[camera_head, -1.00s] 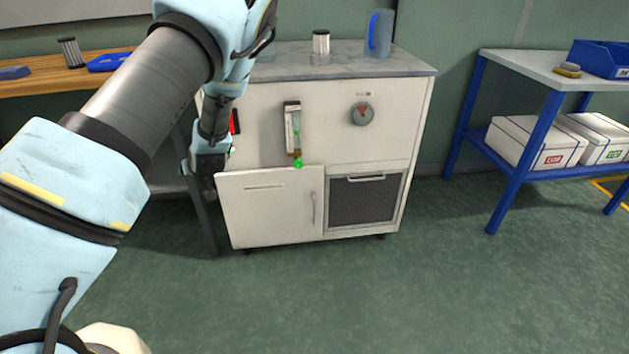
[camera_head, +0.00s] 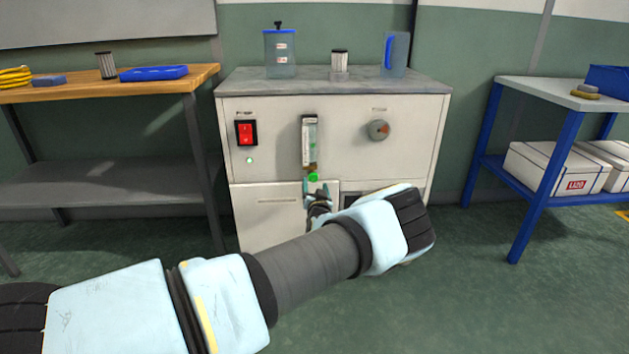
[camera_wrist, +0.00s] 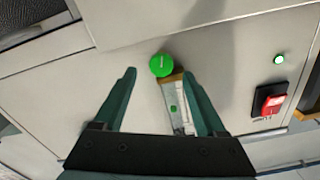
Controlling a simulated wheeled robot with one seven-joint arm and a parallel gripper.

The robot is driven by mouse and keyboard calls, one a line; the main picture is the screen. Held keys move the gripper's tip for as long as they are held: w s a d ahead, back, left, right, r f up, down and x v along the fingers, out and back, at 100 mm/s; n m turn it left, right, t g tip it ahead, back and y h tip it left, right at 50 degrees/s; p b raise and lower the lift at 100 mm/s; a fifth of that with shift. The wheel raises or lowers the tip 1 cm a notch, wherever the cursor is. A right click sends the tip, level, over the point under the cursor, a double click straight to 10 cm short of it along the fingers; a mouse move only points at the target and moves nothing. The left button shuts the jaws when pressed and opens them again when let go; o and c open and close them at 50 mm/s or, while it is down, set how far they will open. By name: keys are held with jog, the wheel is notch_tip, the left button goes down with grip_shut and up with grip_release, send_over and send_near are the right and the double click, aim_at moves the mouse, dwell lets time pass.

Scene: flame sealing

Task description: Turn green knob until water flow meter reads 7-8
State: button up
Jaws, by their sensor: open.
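The green knob (camera_head: 313,177) sits at the lower end of the upright water flow meter (camera_head: 309,142) on the front of the white cabinet. In the wrist view the knob (camera_wrist: 161,65) has a white mark on its face, and the flow meter (camera_wrist: 181,114) runs down from it in the picture, with a small green float inside. The reading is too small to tell. My gripper (camera_head: 318,189) is just below the knob in the head view. In the wrist view my gripper (camera_wrist: 162,77) is open, its two fingers apart on either side of the knob, holding nothing.
The cabinet front (camera_head: 270,120) also carries a red switch (camera_head: 246,132), a lit green lamp (camera_head: 249,160) and a round dial (camera_head: 379,130). A blue-lidded container (camera_head: 280,53) and a jug (camera_head: 396,54) stand on top. Tables flank both sides.

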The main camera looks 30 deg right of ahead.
aim_at(314, 178)
jog(key=x, duration=0.5)
jog(key=shift+w+d+b, duration=0.1)
jog(key=shift+w+b, duration=0.2)
jog(key=shift+w, duration=0.05)
jog(key=shift+c, duration=0.2)
grip_shut()
